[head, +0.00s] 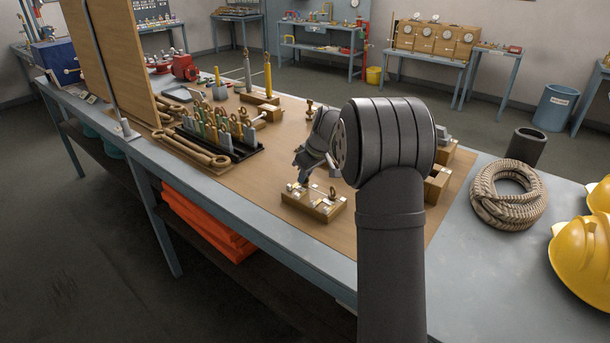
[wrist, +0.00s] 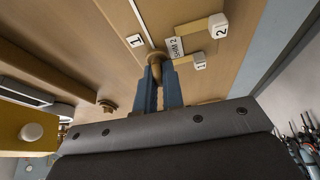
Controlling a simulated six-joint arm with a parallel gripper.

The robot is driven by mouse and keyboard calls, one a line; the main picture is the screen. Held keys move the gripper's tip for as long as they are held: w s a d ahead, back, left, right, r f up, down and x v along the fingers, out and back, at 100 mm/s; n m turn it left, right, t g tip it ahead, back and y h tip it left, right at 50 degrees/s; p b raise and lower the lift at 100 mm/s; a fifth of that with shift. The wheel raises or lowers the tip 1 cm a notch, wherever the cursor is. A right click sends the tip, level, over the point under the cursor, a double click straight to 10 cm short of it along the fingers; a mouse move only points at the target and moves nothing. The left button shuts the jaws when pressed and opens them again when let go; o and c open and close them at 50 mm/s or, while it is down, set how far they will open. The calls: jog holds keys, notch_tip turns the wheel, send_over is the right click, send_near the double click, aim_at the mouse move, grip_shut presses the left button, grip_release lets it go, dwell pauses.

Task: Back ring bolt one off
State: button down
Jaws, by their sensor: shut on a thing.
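My gripper (head: 310,162) is low over the bench mat, just behind a small wooden block (head: 313,208) with white tags and metal fittings. In the wrist view its blue-grey fingers (wrist: 160,85) are closed around a brass-coloured piece (wrist: 155,58), which looks like a ring bolt seen end on. A printed "1" tag (wrist: 134,41) lies beside that piece. A "SHIM 2" label (wrist: 175,48) is on its other side. A ring bolt (head: 332,193) shows at the right end of the block. The lower end of the held piece is hidden, so I cannot tell whether it is still seated.
A black tray (head: 245,153) of upright tools and large spanners (head: 190,149) lies left of the block. A small brass piece (head: 309,107) stands behind my gripper. A rope coil (head: 507,194) and yellow helmets (head: 585,258) are at right. Bare mat lies left of the block.

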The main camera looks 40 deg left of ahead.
jog(key=n+g, duration=0.1)
jog(key=n, duration=0.2)
jog(key=shift+n, duration=0.4)
jog(key=n+g+h, duration=0.1)
jog(key=n, duration=0.2)
jog(key=shift+f+n+g, duration=0.1)
jog(key=shift+n+g, duration=0.2)
jog(key=n+g+h, duration=0.1)
jog(key=n, duration=0.5)
jog(key=shift+f+g+h, duration=0.15)
jog(key=shift+g+h, duration=0.25)
jog(key=n+h, duration=0.2)
jog(key=n, duration=0.3)
jog(key=shift+n, duration=0.4)
jog(key=n+h, duration=0.2)
jog(key=n, duration=0.3)
jog(key=shift+n, duration=0.4)
jog(key=c, duration=1.5)
grip_release()
jog(key=shift+c, duration=0.2)
